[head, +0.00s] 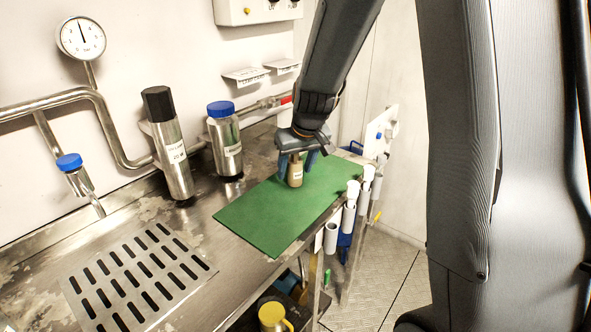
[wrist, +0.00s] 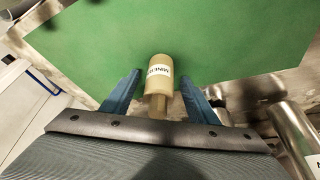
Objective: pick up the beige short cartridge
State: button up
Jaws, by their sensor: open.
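The beige short cartridge (head: 295,174) stands on the green mat (head: 262,225), with a white label on its side. In the wrist view the cartridge (wrist: 159,82) lies between the two blue fingers of my gripper (wrist: 160,88). There is a visible gap on each side of it, so the fingers do not touch it. In the head view my gripper (head: 297,165) is above and around the cartridge from behind, open. The cartridge's far side is hidden.
Two steel housings stand behind the mat, one with a black cap (head: 172,150) and one with a blue cap (head: 225,145). White tube holders (head: 350,200) line the bench's front edge. A slotted drain plate (head: 135,278) lies at left. The mat's front part is clear.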

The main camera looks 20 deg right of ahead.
jog(key=shift+w+f, duration=0.2)
jog(key=shift+f, duration=0.25)
jog(key=c, duration=1.2)
